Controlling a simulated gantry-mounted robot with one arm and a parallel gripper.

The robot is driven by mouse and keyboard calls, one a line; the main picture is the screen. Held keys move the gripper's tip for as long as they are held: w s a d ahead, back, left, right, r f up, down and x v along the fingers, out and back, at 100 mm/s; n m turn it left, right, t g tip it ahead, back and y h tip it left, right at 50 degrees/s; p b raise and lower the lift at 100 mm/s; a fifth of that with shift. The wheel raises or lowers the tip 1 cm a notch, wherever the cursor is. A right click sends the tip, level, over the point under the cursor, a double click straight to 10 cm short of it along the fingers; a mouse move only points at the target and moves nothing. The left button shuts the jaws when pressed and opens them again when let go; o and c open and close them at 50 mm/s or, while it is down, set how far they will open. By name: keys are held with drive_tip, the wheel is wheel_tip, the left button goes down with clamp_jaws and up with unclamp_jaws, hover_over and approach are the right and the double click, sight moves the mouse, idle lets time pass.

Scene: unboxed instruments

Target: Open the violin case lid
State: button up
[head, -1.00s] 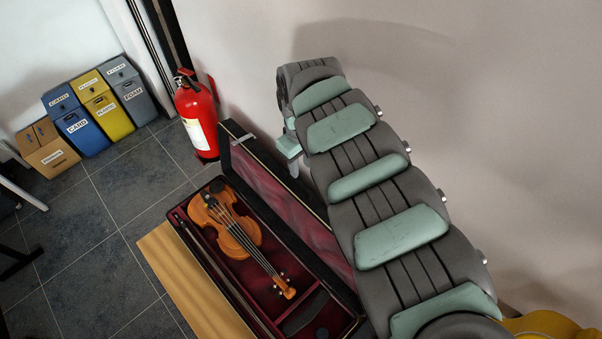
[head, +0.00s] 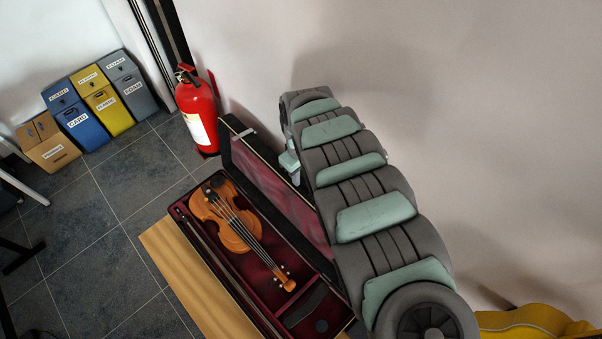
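The violin case (head: 218,272) stands on a wooden surface with its lid (head: 275,190) raised steeply on the wall side, its dark red lining showing. A violin (head: 235,225) lies inside the case, with a bow along the left side. My arm comes up from the lower right and bends down beside the far side of the lid. Part of my gripper (head: 290,162) shows as a pale green piece behind the lid's upper edge. Its fingertips are hidden, so I cannot tell whether it touches the lid.
A red fire extinguisher (head: 197,112) stands against the wall just beyond the case. A yellow object (head: 535,322) is at the lower right. The wooden surface (head: 190,275) is bare left of the case.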

clamp_jaws()
idle(1.1)
